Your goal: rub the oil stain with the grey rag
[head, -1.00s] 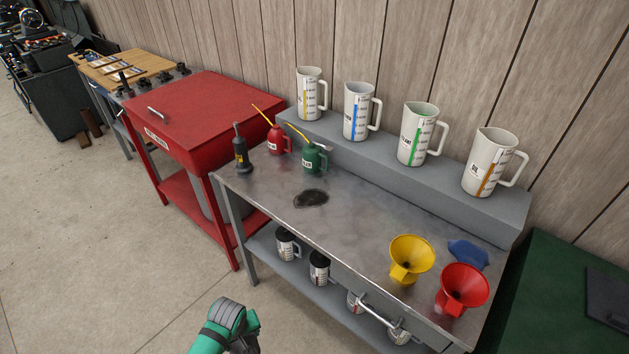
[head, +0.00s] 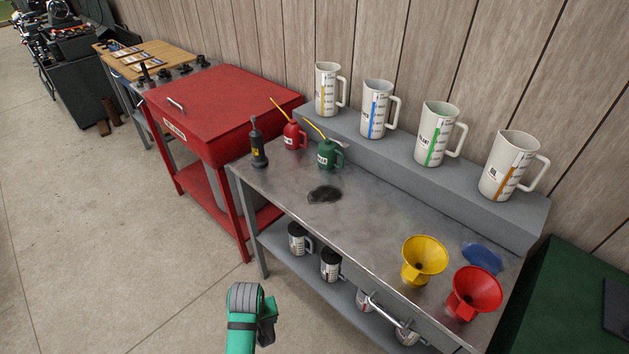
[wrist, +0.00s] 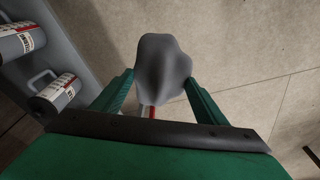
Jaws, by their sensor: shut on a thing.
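The oil stain (head: 325,194) is a dark patch on the bare metal top of the workbench (head: 375,225), in front of the green oil can. My gripper (wrist: 159,78) is shut on the grey rag (wrist: 163,62), which bulges out between and beyond the two green fingers in the wrist view. The rag is over the floor beside the bench, apart from the stain. In the head view my green arm shows at the bottom, left of the bench front; the fingers and rag cannot be made out there.
Measuring jugs (head: 376,108) line the raised shelf.

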